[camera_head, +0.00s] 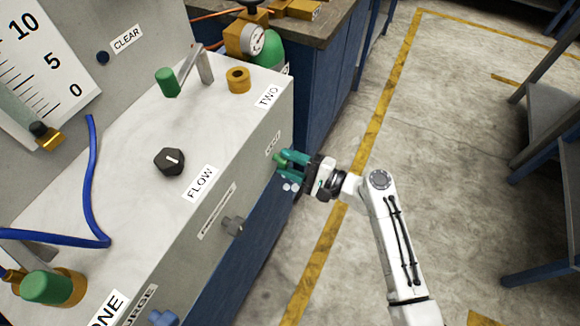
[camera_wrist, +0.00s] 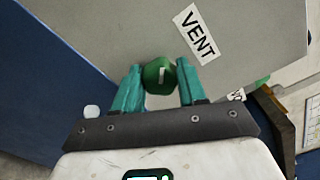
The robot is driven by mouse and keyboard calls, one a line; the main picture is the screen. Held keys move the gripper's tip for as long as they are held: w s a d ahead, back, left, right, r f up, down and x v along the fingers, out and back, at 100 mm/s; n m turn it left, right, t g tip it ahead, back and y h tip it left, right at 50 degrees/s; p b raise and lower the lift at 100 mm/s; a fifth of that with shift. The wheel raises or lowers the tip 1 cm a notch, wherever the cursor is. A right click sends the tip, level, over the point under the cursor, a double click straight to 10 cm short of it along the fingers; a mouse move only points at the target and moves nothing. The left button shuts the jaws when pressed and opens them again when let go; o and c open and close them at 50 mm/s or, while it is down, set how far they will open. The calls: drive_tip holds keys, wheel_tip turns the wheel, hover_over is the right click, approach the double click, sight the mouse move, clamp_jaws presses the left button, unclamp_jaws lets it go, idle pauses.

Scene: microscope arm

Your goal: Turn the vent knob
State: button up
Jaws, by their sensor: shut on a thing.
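The vent knob (camera_wrist: 160,77) is a small green knob with a white line on its face, on the grey panel beside the VENT label (camera_wrist: 198,34). In the head view the green knob (camera_head: 279,160) shows only in small part at the right end of the panel's front. My gripper (camera_head: 286,160) reaches it from the right with its teal fingers. In the wrist view my gripper (camera_wrist: 160,66) has one fingertip on each side of the knob and is shut on it. The white line stands roughly upright in that view.
On the panel are a black FLOW knob (camera_head: 169,161), a grey knob (camera_head: 233,225) and a blue knob (camera_head: 164,317). The floor (camera_head: 470,170) to the right is open.

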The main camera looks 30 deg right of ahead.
drive_tip(key=n+b, duration=0.4)
drive_tip(key=shift+f+n, duration=0.3)
drive_tip(key=shift+f, duration=0.1)
drive_tip(key=n+b, duration=0.3)
drive_tip(key=shift+r, duration=0.1)
drive_tip(key=shift+n, duration=0.4)
drive_tip(key=o, duration=1.1)
drive_tip(key=shift+r, duration=0.1)
drive_tip(key=shift+c, duration=0.2)
drive_tip(key=shift+s, duration=0.1)
drive_tip(key=v, duration=1)
drive_tip(key=shift+s+d, duration=0.2)
drive_tip(key=shift+s, duration=0.1)
